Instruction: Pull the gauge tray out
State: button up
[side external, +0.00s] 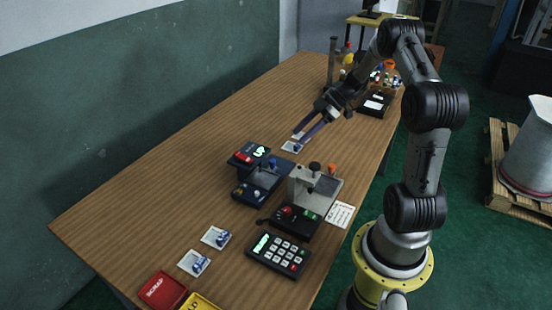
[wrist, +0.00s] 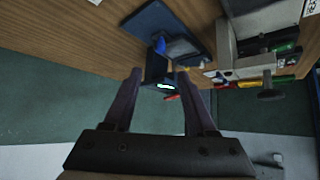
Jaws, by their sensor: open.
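A dark blue gauge (side external: 248,155) with a lit green display and a red part stands mid-table in the side view. A dark blue base with a greyish flat part (side external: 262,180) lies in front of it; I cannot tell for sure which part is the tray. In the wrist view the gauge's dark housing (wrist: 158,66) shows between my fingers, with the blue base (wrist: 150,20) beyond. My gripper (side external: 299,142) is open and empty, above the table farther back than the gauge, apart from it. It also shows in the wrist view (wrist: 158,73).
A grey stand (side external: 308,185) with a black knob is close right of the gauge. A black box (side external: 290,222) and keypad (side external: 278,255) lie nearer. White cards with small blue pieces (side external: 216,237) lie on the table. The table's left side is clear.

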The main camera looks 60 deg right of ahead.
aim_at(273, 161)
jog(key=x, duration=1.2)
jog(key=shift+w+a+f, duration=0.1)
jog(key=shift+a+f, duration=0.05)
grip_shut()
dwell(1.0)
